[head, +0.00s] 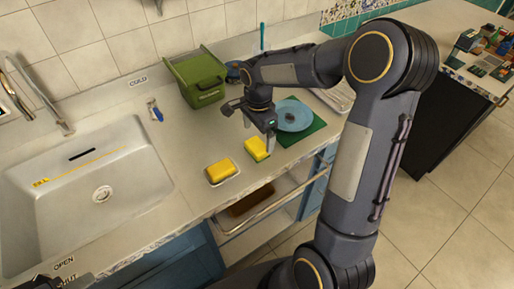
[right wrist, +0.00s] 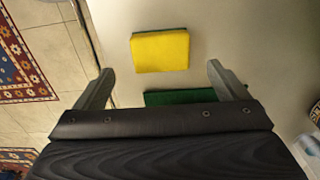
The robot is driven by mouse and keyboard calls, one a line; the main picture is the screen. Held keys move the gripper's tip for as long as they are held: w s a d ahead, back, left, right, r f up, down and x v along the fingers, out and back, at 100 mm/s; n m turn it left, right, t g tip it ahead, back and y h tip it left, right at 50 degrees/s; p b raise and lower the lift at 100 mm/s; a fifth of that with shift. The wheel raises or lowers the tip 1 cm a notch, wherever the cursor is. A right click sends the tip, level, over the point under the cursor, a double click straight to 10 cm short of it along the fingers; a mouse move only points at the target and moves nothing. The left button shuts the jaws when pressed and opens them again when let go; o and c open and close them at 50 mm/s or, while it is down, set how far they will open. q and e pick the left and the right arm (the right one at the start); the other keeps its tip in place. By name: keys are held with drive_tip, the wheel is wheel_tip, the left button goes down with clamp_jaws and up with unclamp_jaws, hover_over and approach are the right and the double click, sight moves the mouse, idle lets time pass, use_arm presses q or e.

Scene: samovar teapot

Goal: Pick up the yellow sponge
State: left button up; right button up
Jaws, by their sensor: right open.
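A yellow sponge (head: 257,149) lies on the counter by the corner of a green mat (head: 300,134). A second yellow sponge (head: 220,170) lies on a small dish to its left, nearer the sink. My right gripper (head: 250,124) is open and empty above the first sponge. In the right wrist view, a yellow sponge (right wrist: 160,51) with a green edge lies ahead of the open fingers (right wrist: 160,71), apart from them. A green piece (right wrist: 180,97) there is partly hidden by my gripper. A dark part, probably my left gripper (head: 45,282), shows at the bottom left edge; its jaws are unclear.
A blue plate (head: 294,116) sits on the green mat. A green bin (head: 200,80) stands at the back against the wall. The sink (head: 95,190) is at the left. The counter's front edge runs close to both sponges, above an open shelf (head: 250,200).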

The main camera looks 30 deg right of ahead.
sight(257, 145)
drive_tip(key=f, duration=0.3)
drive_tip(key=f+p, duration=0.1)
drive_tip(key=f, duration=0.2)
drive_tip(key=shift+w+a, duration=0.1)
drive_tip(key=shift+a, duration=0.1)
drive_tip(key=shift+r, duration=0.1)
drive_tip(key=c, duration=1)
drive_tip(key=shift+c, duration=0.2)
